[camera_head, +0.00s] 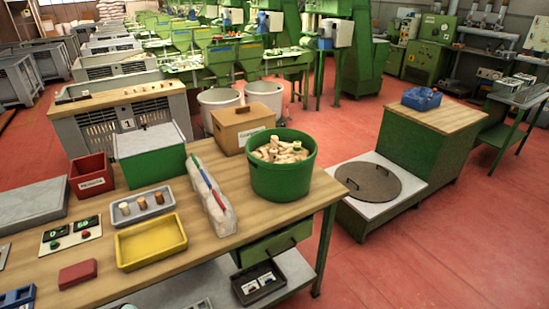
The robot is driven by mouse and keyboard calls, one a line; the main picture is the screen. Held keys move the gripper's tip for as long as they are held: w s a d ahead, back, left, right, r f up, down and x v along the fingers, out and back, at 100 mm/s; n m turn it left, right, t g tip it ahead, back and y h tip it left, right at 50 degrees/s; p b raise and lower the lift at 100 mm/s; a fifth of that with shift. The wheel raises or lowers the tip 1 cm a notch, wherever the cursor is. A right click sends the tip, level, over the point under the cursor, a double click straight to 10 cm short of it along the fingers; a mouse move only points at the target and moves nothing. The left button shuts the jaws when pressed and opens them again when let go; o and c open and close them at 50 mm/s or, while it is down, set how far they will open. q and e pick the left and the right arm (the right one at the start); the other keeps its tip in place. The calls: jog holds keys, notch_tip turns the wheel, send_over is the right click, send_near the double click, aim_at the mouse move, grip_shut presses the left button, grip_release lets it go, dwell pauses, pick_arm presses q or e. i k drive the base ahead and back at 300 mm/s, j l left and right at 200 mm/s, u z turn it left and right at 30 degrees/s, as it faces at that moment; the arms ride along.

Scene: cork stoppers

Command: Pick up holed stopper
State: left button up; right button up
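A small grey tray (130,220) on the wooden workbench holds three stoppers in a row. The left one (124,208) is pale, the middle one (142,203) has a brown body and a lighter top, and the right one (159,198) is orange-brown. They are too small to tell which has a hole. A round green tub (281,180) at the bench's right end holds a heap of pale cork stoppers (279,149). Neither of my grippers is in view.
A yellow tray (150,242), red bin (91,175), red block (78,274), button panel (71,236) and clear bag (212,198) crowd the bench (235,236). A green box (152,156) and wooden box (243,127) stand behind. Red floor lies open to the right.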

aim_at(273, 151)
jog(key=i+l+u, duration=0.1)
jog(key=u, duration=0.3)
jog(key=l+u, duration=0.15)
jog(key=u, duration=0.25)
jog(key=i+l+u, duration=0.1)
jog(key=l+u, duration=0.15)
jog(key=l, duration=0.3)
jog(key=i+l+u, duration=0.1)
jog(key=l+u, duration=0.2)
jog(key=l, duration=0.25)
